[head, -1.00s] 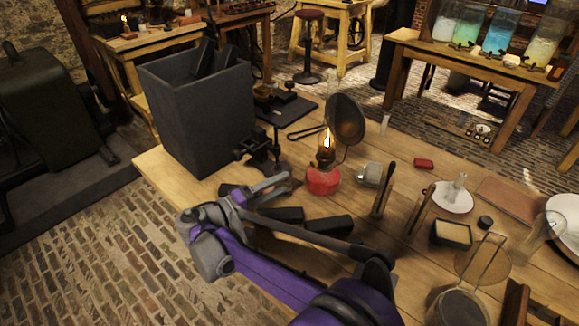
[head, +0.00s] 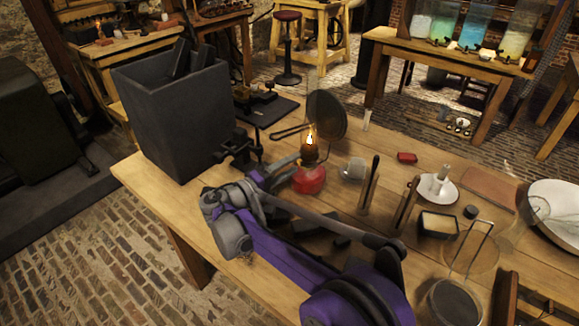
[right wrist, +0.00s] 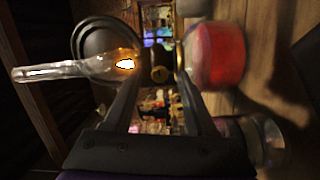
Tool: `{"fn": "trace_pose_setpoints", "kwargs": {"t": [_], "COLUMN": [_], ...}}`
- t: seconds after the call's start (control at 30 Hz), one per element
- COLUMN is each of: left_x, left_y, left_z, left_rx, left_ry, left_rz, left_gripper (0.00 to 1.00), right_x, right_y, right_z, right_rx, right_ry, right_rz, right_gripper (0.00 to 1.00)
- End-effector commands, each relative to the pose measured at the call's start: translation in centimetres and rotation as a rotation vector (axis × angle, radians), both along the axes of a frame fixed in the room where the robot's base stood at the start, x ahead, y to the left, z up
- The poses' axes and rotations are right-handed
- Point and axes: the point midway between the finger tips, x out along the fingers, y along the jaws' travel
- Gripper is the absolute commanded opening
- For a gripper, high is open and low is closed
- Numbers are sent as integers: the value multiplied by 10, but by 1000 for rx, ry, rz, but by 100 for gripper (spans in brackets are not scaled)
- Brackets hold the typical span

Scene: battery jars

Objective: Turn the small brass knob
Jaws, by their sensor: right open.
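The oil lamp has a red base (head: 309,180), a lit flame and a dark round reflector (head: 327,115) behind it. In the right wrist view the lamp lies sideways, with its red base (right wrist: 216,55) at the right and its glass chimney (right wrist: 75,68) at the left. The small brass knob (right wrist: 160,75) faces the camera between base and flame. My right gripper (head: 294,160) is open beside the lamp's burner. In the right wrist view its fingertips (right wrist: 161,80) are on either side of the knob; I cannot tell whether they touch it. My left gripper is not seen.
A tall dark box (head: 178,115) and a dark clamp (head: 240,150) stand left of the lamp. A glass jar (head: 353,169) and wooden upright posts (head: 371,186) stand close at its right. Dark blocks (head: 318,243) lie under my right arm. The table's front left is clear.

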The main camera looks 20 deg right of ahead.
Motion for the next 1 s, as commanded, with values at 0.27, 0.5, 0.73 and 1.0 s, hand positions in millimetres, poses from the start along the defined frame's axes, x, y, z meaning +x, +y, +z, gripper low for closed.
{"fn": "trace_pose_setpoints", "kwargs": {"t": [0.27, 0.5, 0.73, 1.0], "left_x": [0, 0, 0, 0], "left_y": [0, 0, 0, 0], "left_z": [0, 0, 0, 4], "left_rx": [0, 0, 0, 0], "left_ry": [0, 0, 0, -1], "left_rz": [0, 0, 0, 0], "left_gripper": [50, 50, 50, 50], "right_x": [0, 0, 0, 0], "right_y": [0, 0, 0, 0], "right_z": [0, 0, 0, 1], "right_rx": [0, 0, -1, -28], "right_ry": [0, 0, 2, 57], "right_rz": [0, 0, 0, 0], "right_gripper": [38, 0, 0, 0]}}
